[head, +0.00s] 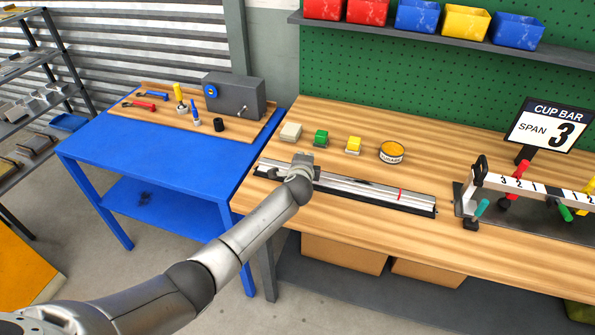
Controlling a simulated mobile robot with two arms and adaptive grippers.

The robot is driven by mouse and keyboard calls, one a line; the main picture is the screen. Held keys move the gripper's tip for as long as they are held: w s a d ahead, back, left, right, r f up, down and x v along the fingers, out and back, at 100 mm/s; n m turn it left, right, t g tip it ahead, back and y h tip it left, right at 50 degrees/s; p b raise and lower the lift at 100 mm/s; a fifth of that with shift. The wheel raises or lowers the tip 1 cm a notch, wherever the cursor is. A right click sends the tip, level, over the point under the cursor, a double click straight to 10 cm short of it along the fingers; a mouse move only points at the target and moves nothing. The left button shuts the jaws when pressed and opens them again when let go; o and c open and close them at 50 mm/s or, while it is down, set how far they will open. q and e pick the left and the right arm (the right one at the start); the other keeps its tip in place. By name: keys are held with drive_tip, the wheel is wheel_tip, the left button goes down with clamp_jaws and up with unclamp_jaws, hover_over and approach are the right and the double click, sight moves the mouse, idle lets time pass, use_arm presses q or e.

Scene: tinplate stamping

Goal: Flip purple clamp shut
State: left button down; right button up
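I see no purple clamp in the head view. At the right, a fixture with a white numbered bar (535,190) stands on a dark base on the wooden bench. Around it are a teal handle (481,208), a red handle (519,169) and a green handle (565,212); the fixture runs out of the right edge. My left gripper (303,162) is over the left part of a long metal rail (375,190), well left of the fixture. It is small and seen from behind, so its fingers are unclear. My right gripper is not in view.
A white block (291,132), a green block (320,138), a yellow block (353,145) and a round tin (391,152) stand behind the rail. A "SPAN 3" sign (548,127) stands behind the fixture. A blue table (150,165) with tools is at left. Bench front is clear.

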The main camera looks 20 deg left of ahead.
use_arm(q)
drive_tip(key=shift+w+f, duration=0.3)
drive_tip(key=shift+w+f+b, duration=0.45)
drive_tip(key=shift+f, duration=0.05)
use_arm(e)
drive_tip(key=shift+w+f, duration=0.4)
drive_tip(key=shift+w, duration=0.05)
